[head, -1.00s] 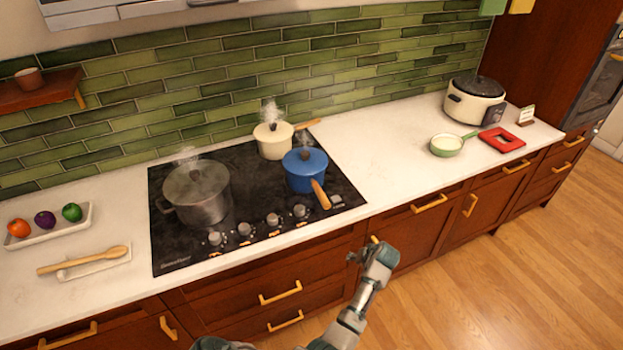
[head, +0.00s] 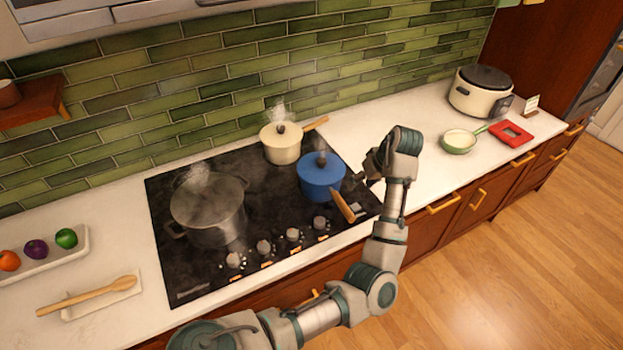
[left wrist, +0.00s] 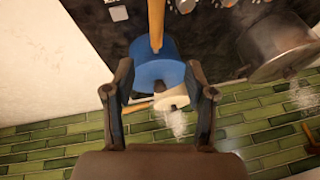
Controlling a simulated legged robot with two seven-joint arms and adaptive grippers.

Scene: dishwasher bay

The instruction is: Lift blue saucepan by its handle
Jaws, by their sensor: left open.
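The blue saucepan (head: 320,177) sits with its lid on at the right of the black cooktop. Its wooden handle (head: 342,206) points toward the front edge. My left gripper (head: 370,170) is raised just right of the saucepan, apart from it in the head view. In the left wrist view the gripper (left wrist: 160,98) is open, its two fingers spread, with the blue saucepan (left wrist: 150,66) seen beyond and between them. The handle (left wrist: 156,24) runs up to the top of that view. Nothing is held. My right gripper is not in view.
A steaming cream pot (head: 281,146) stands behind the saucepan, and a large steel pot (head: 208,210) stands left. Knobs (head: 293,235) line the cooktop front. A rice cooker (head: 480,92), green pan (head: 459,142) and red trivet (head: 511,134) stand farther right.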

